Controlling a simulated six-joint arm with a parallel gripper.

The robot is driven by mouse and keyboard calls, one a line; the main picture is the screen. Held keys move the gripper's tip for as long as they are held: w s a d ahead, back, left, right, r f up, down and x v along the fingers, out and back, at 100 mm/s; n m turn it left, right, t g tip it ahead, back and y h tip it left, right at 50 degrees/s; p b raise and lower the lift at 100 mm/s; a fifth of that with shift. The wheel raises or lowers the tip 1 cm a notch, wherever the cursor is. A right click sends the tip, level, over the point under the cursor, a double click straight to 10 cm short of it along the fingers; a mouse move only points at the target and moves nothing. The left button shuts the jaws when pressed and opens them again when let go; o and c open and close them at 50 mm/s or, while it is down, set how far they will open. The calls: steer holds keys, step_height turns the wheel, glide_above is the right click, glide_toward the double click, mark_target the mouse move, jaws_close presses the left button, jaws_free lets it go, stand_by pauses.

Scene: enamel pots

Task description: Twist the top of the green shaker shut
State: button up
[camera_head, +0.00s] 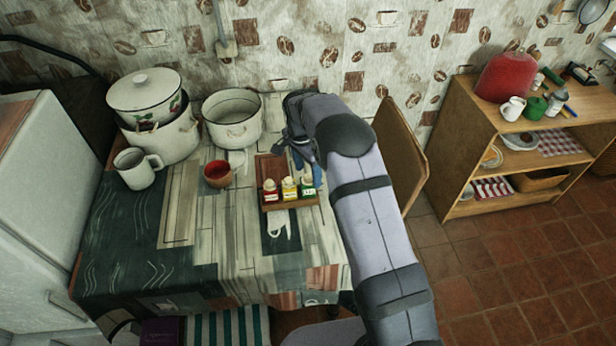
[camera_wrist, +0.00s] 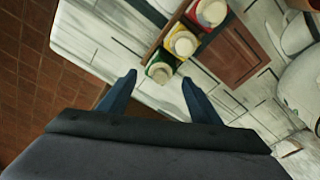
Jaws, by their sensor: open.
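The green shaker (camera_head: 308,190) stands upright at the right end of a wooden rack (camera_head: 291,205), with a pale round top. The yellow shaker (camera_head: 289,190) and the red shaker (camera_head: 270,191) stand to its left. In the wrist view the green shaker (camera_wrist: 161,69) shows from above, just beyond and between the tips of my gripper (camera_wrist: 158,79). The blue fingers are apart with nothing between them. In the head view my gripper (camera_head: 308,170) is close behind the green shaker, partly hidden by my arm. I cannot tell whether the top is seated.
A red-brown cup (camera_head: 218,174) stands left of the rack. A white pot (camera_head: 233,119), a larger lidded pot (camera_head: 146,92) and a white mug (camera_head: 137,168) stand farther left. The table's front is mostly clear. A wooden chair (camera_head: 401,155) stands to the right.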

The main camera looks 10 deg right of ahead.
steer(key=shift+r+p, duration=2)
steer(key=shift+r, duration=1.25)
step_height(320, 180, up, 7)
steer(key=b, duration=0.2)
steer(key=shift+s+a+r+b, duration=0.15)
steer(key=shift+s+a+b, duration=0.05)
steer(key=shift+a+b, duration=0.2)
